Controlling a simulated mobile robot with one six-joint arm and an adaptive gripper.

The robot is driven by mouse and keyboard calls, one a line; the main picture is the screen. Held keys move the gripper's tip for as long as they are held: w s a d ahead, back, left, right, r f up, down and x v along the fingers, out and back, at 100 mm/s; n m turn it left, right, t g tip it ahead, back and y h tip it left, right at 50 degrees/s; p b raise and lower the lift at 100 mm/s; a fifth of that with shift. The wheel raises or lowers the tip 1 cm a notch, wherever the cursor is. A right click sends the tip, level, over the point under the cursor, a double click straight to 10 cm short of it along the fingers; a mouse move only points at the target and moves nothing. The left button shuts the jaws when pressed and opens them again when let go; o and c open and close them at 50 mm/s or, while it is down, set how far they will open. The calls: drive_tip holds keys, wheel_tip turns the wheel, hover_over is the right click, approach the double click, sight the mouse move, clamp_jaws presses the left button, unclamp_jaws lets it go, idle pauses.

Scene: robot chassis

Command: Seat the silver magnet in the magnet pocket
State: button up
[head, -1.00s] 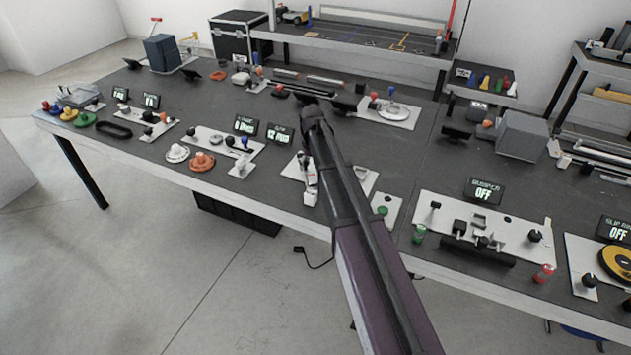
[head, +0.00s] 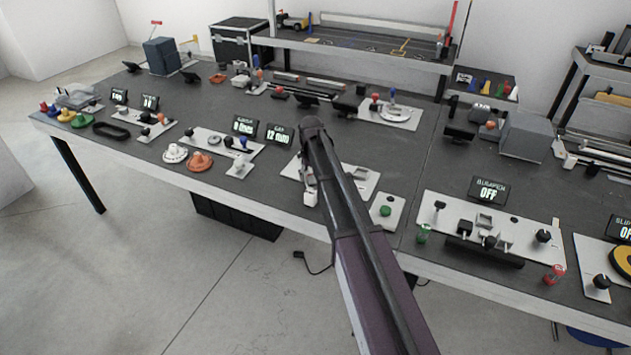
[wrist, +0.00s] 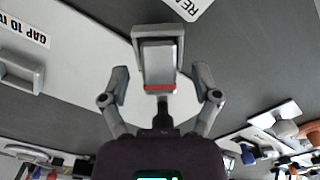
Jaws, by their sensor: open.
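My gripper (wrist: 161,74) is open in the wrist view, with one grey finger on each side of a silver block with a red band, the magnet (wrist: 158,62). Both fingertips stand apart from the magnet. The magnet lies within the outline of a grey, square-edged bracket that looks like the magnet pocket (wrist: 137,42). I cannot tell how deep it sits there. A dark stem or knob (wrist: 160,118) shows on the near side of the magnet. In the head view my arm hides most of this spot and the fingers cannot be made out.
The bracket stands on a white plate (wrist: 85,75), with a gap label (wrist: 25,30) and another grey bracket (wrist: 18,72) to the left. In the head view, a small plate with a green knob (head: 386,211) lies right of my arm. Other stations and displays crowd the bench.

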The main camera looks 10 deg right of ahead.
sight(312, 175)
idle(0.3)
clamp_jaws()
drive_tip(key=shift+r, duration=0.2)
wheel_tip(312, 175, up, 4)
drive_tip(key=p, duration=0.4)
drive_tip(key=shift+f, duration=0.1)
drive_tip(key=s+p, duration=0.1)
drive_tip(key=s, duration=1.5)
drive_tip(key=shift+r, duration=0.4)
drive_tip(key=shift+d, duration=0.1)
